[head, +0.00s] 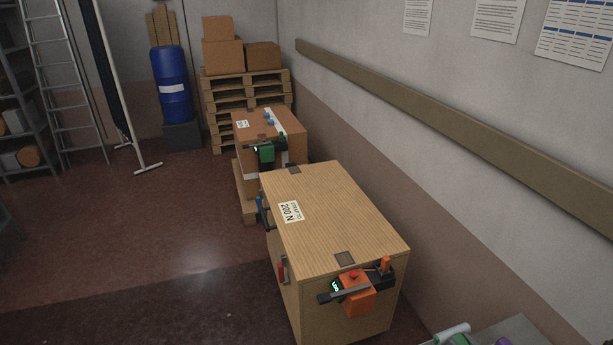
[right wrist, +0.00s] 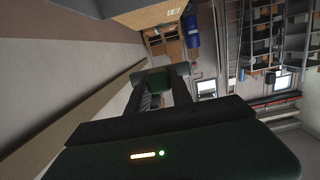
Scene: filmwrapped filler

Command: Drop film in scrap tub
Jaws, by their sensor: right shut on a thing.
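My right gripper (right wrist: 158,84) is shut on a dark green roll-like thing with paler ends, likely the film (right wrist: 153,76); the fingers hide part of it. In the head view a green and white cylindrical thing (head: 453,333) at the bottom edge, cut off by the frame, seems to be this same held thing. It is beside the right front of the wooden box, close to the wall. I cannot make out a scrap tub in either view. My left gripper is not in view.
A wooden box (head: 325,205) with an orange strapping tool (head: 357,298) stands in the middle. A carton (head: 288,124) with a green tool is behind it. Pallets (head: 220,100) and a blue barrel (head: 172,85) are farther back. The floor at left is clear.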

